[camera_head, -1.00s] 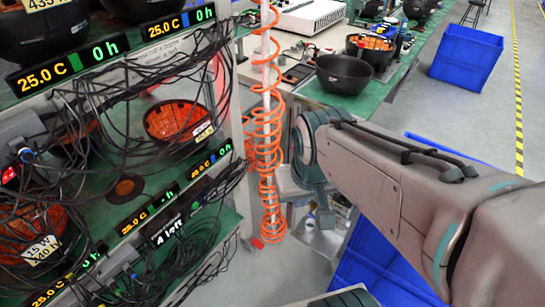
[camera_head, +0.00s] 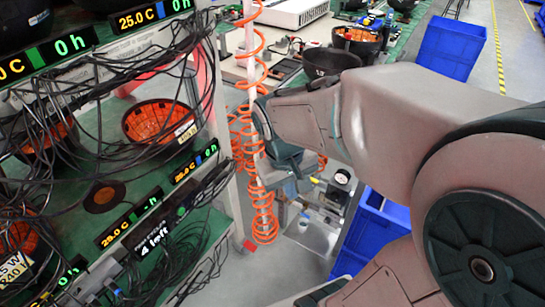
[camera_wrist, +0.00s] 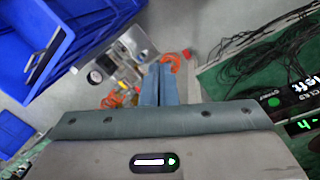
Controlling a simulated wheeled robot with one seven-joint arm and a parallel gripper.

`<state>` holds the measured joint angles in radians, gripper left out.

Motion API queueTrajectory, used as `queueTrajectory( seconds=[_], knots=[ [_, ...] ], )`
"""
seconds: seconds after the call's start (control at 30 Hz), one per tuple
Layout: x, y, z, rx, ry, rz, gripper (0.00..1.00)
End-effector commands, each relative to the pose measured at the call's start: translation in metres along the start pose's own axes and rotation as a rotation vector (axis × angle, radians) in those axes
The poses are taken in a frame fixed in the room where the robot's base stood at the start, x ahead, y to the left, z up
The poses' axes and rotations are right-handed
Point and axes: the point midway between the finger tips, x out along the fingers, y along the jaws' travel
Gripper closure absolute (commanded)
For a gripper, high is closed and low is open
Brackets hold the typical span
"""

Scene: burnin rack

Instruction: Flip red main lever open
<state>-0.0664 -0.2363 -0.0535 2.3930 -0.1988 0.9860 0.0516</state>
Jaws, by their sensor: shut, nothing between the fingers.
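My gripper (camera_wrist: 159,68) shows in the wrist view with its two fingers together, shut and empty. It points over the grey floor beside the rack. I cannot make out the red main lever for certain in either view. A small red piece (camera_head: 249,245) shows low by the foot of the rack's post in the head view, but I cannot tell what it is. A metal fixture with a round gauge (camera_head: 342,177) stands low behind my arm; the gauge also shows in the wrist view (camera_wrist: 95,76). My arm hides part of this area.
The rack (camera_head: 228,215) with hanging black cables and green shelves fills the left. An orange coiled hose (camera_head: 265,225) hangs by its post. Blue bins (camera_head: 385,235) stand at the right of the fixture.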

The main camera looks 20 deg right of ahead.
Motion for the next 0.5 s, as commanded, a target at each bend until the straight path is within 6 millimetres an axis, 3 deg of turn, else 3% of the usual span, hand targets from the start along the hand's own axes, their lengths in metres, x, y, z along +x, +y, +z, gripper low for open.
queueTrajectory(
  seconds=[0.03, 0.5],
  knots=[
    [0.025, 0.003, -0.007, -0.029, -0.058, 0.034, 1.00],
    [0.161, 0.056, -0.064, -0.281, -0.511, 0.433, 1.00]
  ],
)
